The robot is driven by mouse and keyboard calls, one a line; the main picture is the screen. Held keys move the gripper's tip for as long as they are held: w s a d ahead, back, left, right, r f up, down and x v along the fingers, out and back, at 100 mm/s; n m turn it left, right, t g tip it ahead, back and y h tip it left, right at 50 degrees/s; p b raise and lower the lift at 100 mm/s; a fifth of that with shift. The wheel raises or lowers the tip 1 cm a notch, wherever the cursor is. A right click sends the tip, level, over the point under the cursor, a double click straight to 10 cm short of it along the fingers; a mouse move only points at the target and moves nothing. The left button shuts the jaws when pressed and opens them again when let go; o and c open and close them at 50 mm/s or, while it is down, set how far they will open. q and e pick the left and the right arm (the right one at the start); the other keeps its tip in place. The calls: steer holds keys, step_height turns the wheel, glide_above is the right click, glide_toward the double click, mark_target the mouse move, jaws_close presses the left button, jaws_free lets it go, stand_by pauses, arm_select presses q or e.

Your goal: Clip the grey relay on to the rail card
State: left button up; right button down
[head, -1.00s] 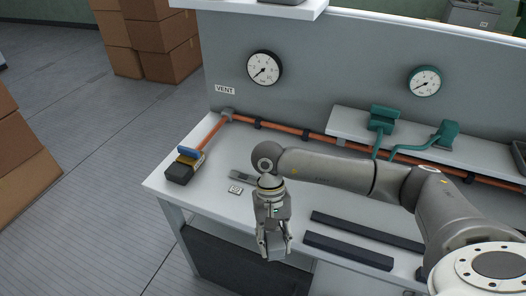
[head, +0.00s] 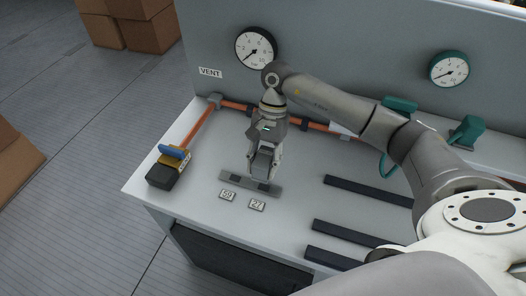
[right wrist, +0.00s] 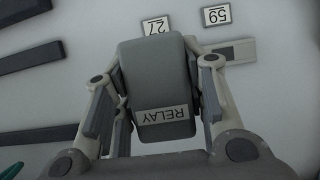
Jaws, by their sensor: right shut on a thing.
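The grey relay (right wrist: 155,70), a rounded block with a RELAY label, is gripped between the fingers of my right gripper (head: 262,174). In the right wrist view the relay fills the middle, and its label reads upside down. The rail card (head: 230,180) is a flat grey strip with darker patches, lying on the bench. The relay is at or just above its middle; I cannot tell whether they touch. In the right wrist view the card's end (right wrist: 238,50) shows beside the relay, which hides its middle. My left gripper is not in view.
Tags 59 (head: 227,195) and 27 (head: 257,205) lie in front of the card. Several dark bars (head: 357,235) lie to the right. A valve with a blue handle (head: 173,152) and an orange pipe (head: 195,130) are at the left. Gauges (head: 256,48) hang behind.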

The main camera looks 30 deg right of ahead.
steer(key=shift+s+a, duration=0.1)
steer(key=shift+s, duration=0.05)
steer(key=shift+s+a+f, duration=0.15)
steer(key=shift+s+f, duration=0.2)
steer(key=shift+f, duration=0.25)
steer(key=shift+w+f+b, duration=0.1)
steer(key=shift+f+b, duration=0.25)
steer(key=shift+f, duration=0.05)
steer(key=shift+f+b, duration=0.45)
steer(key=shift+f, duration=1.55)
steer(key=shift+w+r, duration=0.1)
steer(key=shift+r, duration=0.05)
steer(key=shift+b, duration=0.3)
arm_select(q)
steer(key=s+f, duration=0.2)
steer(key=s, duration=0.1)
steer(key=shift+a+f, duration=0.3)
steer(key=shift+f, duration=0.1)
